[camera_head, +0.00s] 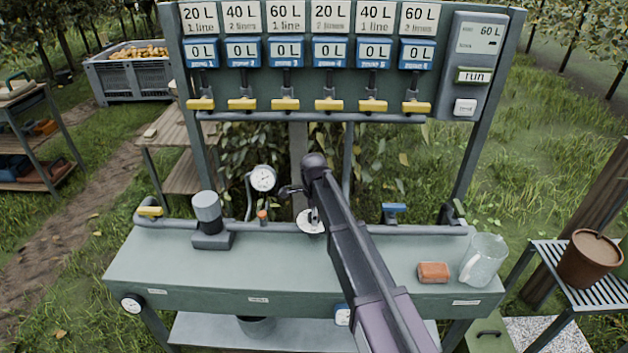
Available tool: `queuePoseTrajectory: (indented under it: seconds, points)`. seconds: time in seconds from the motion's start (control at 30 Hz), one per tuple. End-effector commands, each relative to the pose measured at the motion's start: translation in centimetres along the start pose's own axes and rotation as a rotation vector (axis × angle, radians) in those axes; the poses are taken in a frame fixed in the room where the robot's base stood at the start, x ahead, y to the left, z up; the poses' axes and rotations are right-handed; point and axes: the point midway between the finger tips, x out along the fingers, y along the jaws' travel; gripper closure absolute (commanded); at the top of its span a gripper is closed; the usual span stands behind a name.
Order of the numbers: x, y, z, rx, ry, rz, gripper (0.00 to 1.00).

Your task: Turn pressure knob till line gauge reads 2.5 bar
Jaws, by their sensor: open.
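A round white pressure gauge (263,178) stands on a thin pipe above the back left part of the green bench. Its needle is too small to read. A small orange knob (262,215) sits on the pipe just below the gauge; I cannot tell for sure that it is the pressure knob. My arm reaches up from the lower right, and my gripper (287,190) is at its far end, small and dark, just right of the gauge. It is open and appears apart from gauge and knob. A white disc (308,223) shows beside my arm, partly hidden.
A grey cylindrical unit (208,213) stands on the bench (170,262) left of the gauge. A brick-coloured block (433,272) and a clear jug (484,260) stand right. A panel with several yellow-handled valves (328,105) rises behind. My arm crosses the bench's middle.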

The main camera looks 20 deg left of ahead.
Motion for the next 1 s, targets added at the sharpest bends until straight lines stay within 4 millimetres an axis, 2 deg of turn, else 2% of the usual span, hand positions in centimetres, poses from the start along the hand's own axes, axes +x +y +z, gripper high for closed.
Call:
queuePoseTrajectory:
  seconds: [1.0]
  points:
    - [0.00,0.00,0.00,-0.659,0.000,0.000,0.07]
